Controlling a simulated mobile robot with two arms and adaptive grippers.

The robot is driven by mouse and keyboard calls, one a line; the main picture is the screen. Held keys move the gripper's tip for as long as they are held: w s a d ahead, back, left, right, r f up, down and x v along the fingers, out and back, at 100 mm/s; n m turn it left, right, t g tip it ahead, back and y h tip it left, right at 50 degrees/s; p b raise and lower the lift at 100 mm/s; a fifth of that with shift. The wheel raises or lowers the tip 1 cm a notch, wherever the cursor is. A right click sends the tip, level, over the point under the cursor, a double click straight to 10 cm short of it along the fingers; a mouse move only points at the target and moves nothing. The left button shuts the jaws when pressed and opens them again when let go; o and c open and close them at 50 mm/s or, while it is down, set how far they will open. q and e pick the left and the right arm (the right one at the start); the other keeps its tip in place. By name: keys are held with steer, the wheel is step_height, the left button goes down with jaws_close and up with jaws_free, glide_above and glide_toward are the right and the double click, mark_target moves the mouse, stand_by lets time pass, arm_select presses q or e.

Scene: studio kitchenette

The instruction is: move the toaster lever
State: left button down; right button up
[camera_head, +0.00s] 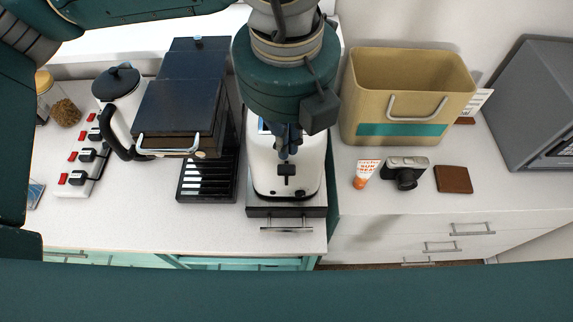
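My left gripper (286,154) points down at the toaster's front, just above the lever in the picture. Its dark fingers look close together, but I cannot tell whether they are open or shut, or whether they touch the lever. My arm hides most of the toaster's top. My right gripper is not in view.
Left of the toaster are a black grill (180,105), a white kettle (120,84) and a power strip (84,160) with red switches. Right are a tan bin (366,84), an orange-white tube (365,174), a camera (406,171) and a brown wallet (453,179). The front counter is mostly clear.

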arm_select(q)
steer(key=shift+w+f+b, duration=0.25)
steer(key=shift+f+b, duration=0.2)
steer(key=shift+f, duration=1.25)
steer(key=shift+w+f+b, duration=0.2)
steer(key=shift+f+b, duration=0.2)
steer(key=shift+f, duration=1.3)
steer(key=s+f+b, duration=0.3)
steer(key=f+b, duration=0.3)
steer(key=b, duration=0.4)
steer(key=shift+b, duration=0.35)
glide_toward(286, 171)
steer(key=s, duration=0.3)
steer(key=shift+s+d+f, duration=0.1)
steer(key=shift+s+f, duration=0.2)
steer(key=shift+s, duration=0.05)
